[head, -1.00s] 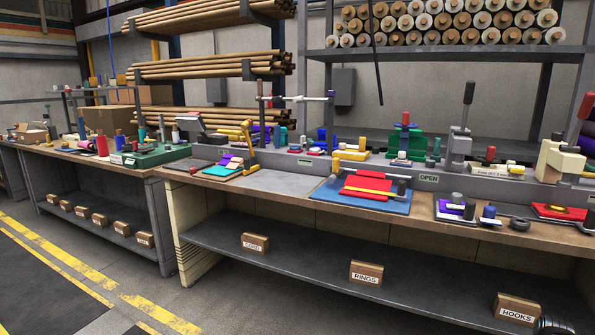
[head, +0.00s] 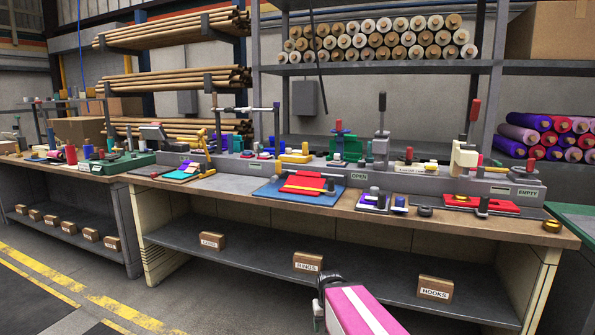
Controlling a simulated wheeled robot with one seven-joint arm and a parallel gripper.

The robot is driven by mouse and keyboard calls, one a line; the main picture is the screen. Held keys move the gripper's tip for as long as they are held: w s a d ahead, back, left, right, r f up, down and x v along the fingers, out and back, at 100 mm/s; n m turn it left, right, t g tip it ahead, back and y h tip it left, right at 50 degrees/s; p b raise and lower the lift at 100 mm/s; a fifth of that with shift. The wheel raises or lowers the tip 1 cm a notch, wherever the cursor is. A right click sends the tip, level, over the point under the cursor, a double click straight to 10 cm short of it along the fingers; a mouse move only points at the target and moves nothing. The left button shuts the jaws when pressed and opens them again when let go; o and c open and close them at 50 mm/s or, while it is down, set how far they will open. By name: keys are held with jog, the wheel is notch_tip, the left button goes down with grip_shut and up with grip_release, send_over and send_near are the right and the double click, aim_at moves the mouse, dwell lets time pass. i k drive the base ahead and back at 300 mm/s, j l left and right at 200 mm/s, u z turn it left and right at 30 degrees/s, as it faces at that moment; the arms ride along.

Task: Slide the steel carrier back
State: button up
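I cannot tell for sure which part is the steel carrier. A grey metal block with an upright dark-handled lever (head: 381,145) stands at the back of the bench and may be it. A long grey rail (head: 430,181) runs along the bench in front of it, with an "OPEN" label and, at its right end, an "EMPTY" label. The end of my arm shows at the bottom centre, with a dark part that seems to be my gripper (head: 322,296). It is below and in front of the bench, far from the lever block. Its fingers are not clear.
A blue mat (head: 270,190) with red felt lies on the bench. A cream block with a red-handled lever (head: 465,155) stands farther right, behind a red piece (head: 480,203). Labelled boxes, including "HOOKS" (head: 434,287), sit on the lower shelf. Open floor lies in front.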

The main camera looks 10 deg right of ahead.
aim_at(482, 205)
jog(key=z, duration=1)
